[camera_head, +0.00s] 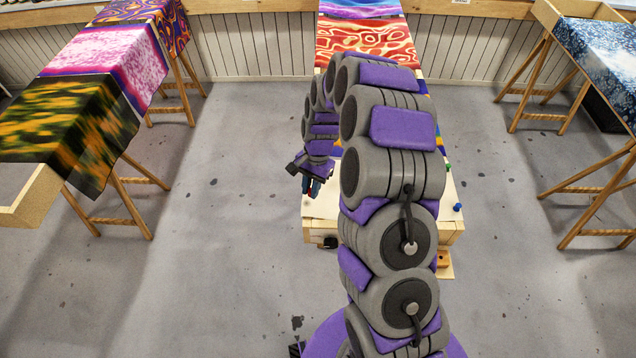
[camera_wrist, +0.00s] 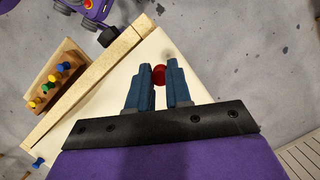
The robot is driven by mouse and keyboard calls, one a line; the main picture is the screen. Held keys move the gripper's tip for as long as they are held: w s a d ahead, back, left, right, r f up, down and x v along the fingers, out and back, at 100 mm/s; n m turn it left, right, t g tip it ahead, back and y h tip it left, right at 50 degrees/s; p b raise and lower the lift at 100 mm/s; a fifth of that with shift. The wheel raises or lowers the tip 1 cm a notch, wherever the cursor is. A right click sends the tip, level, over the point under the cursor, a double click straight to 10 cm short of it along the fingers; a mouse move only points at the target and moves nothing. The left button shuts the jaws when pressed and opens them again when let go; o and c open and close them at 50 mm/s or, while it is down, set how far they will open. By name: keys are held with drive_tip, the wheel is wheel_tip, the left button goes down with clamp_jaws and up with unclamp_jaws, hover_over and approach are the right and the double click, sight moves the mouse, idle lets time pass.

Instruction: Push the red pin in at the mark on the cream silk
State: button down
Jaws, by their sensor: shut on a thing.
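The red pin (camera_wrist: 159,76) shows its round head between the two blue fingers of my gripper (camera_wrist: 160,74) in the wrist view. My gripper is shut on it. The cream silk (camera_wrist: 112,88) lies stretched on a wooden frame below the fingers. In the head view my gripper (camera_head: 312,188) is over the left part of the cream silk (camera_head: 322,208), close to its front edge. The pin's tip is hidden, so I cannot tell whether it touches the silk. I cannot make out the mark in either view.
A wooden block (camera_wrist: 56,76) with several coloured pins stands beside the frame's wooden bar (camera_wrist: 92,84). A blue pin (camera_head: 457,207) is at the frame's right edge. Trestles with patterned silks (camera_head: 70,120) stand left and right, with open floor (camera_head: 230,200) between.

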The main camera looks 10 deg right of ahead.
sight(305, 208)
drive_tip(key=f, duration=0.1)
drive_tip(key=f+b, duration=0.1)
drive_tip(key=f, duration=0.1)
drive_tip(key=shift+d+f, duration=0.2)
drive_tip(key=shift+d, duration=0.15)
drive_tip(key=shift+d+f+b, duration=0.15)
drive_tip(key=shift+f+b, duration=0.05)
drive_tip(key=shift+b, duration=0.1)
drive_tip(key=a, duration=0.1)
drive_tip(key=a+f, duration=0.1)
drive_tip(key=a, duration=0.1)
drive_tip(key=shift+s+a+f, duration=0.15)
drive_tip(key=shift+a, duration=0.15)
drive_tip(key=shift+w+d+f, duration=0.2)
drive_tip(key=shift+w+d, duration=0.05)
drive_tip(key=shift+d, duration=0.6)
drive_tip(key=shift+r, duration=0.1)
drive_tip(key=shift+a, duration=0.35)
